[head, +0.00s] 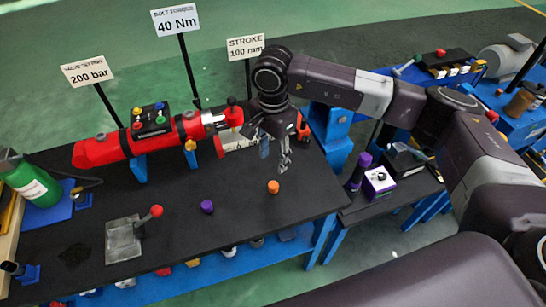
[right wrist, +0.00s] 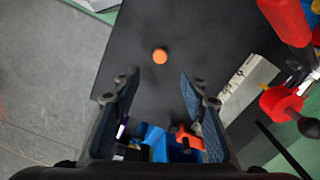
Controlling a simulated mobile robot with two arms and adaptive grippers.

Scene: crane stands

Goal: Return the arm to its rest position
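My right arm reaches in from the right in the head view. My right gripper (head: 274,150) points down above the black bench top (head: 225,225), near its right end. In the right wrist view its two fingers (right wrist: 158,88) stand apart with nothing between their tips. An orange cap (head: 273,187) sits on the bench in front of the gripper; it also shows beyond the fingertips in the right wrist view (right wrist: 160,55). The left gripper is not in view.
A red cylinder assembly (head: 100,150) lies along the back of the bench, close beside the right gripper. A purple cap (head: 207,206) and a grey plate with a red-knobbed lever (head: 122,241) are on the bench. Another bench holds a purple-topped box (head: 378,181).

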